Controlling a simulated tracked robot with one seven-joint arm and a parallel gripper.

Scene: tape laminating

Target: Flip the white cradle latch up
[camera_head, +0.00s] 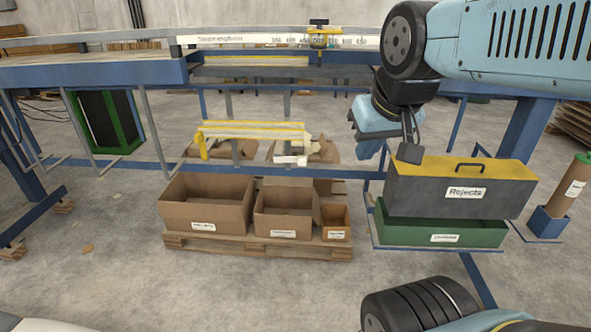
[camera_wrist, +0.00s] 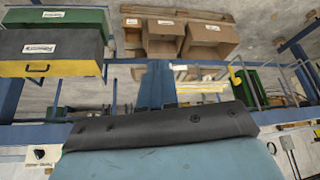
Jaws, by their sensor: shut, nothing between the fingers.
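In the wrist view my gripper (camera_wrist: 160,127) is a dark bar across the lower middle. The cradle (camera_wrist: 203,88) lies beyond it there, and the latch is not clear.
The grey Rejects box (camera_head: 460,190) with a yellow top stands over a green tray (camera_head: 440,233) at the right. Cardboard boxes (camera_head: 205,203) sit on a pallet below the cradle. Blue frame rails run behind. A cardboard tube (camera_head: 572,185) stands far right.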

